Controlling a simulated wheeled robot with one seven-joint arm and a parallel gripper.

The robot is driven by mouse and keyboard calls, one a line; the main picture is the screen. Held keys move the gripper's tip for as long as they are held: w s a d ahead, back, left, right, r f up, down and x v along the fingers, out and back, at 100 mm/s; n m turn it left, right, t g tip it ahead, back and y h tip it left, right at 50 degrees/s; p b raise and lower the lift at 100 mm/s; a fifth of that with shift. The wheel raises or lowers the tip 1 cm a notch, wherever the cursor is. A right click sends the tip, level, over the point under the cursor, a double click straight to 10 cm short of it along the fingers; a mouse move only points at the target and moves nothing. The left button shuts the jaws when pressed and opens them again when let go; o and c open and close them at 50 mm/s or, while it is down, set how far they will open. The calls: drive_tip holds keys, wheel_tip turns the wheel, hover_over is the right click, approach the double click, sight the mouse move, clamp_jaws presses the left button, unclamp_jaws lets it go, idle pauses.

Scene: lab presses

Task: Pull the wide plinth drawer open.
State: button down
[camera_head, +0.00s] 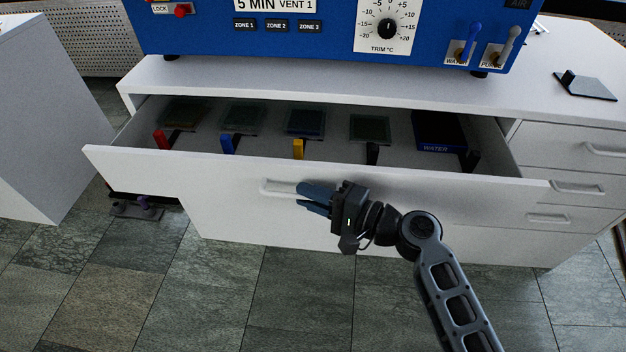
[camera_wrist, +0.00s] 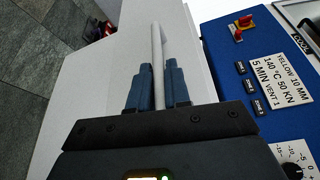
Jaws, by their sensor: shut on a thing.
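The wide plinth drawer (camera_head: 200,172) stands pulled out beneath the blue press, and its inside shows. In it lie several flat plates with coloured handles, in red, blue, yellow and black, and a dark blue item marked WATER (camera_head: 437,147). Its white bar handle (camera_head: 280,188) is on the front face. My gripper (camera_head: 312,196) is shut on this handle, with its blue fingers at the handle's right part. In the wrist view the handle (camera_wrist: 158,60) runs between the two fingers (camera_wrist: 158,88). The handle's right end is hidden by the fingers.
The blue press (camera_head: 330,30) stands on the white counter (camera_head: 230,78) above. Smaller closed drawers (camera_head: 570,150) are at the right, with a dark plate (camera_head: 585,86) on top. A white cabinet (camera_head: 45,120) stands at the left.

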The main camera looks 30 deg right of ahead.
drive_tip(key=s+a, duration=0.9)
drive_tip(key=s, duration=0.4)
drive_tip(key=shift+a, duration=0.15)
drive_tip(key=c, duration=1.2)
unclamp_jaws()
drive_tip(key=shift+o, duration=0.2)
drive_tip(key=b+v, duration=0.1)
drive_tip(key=v, duration=0.6)
drive_tip(key=shift+s+d, duration=0.2)
drive_tip(key=shift+s, duration=0.1)
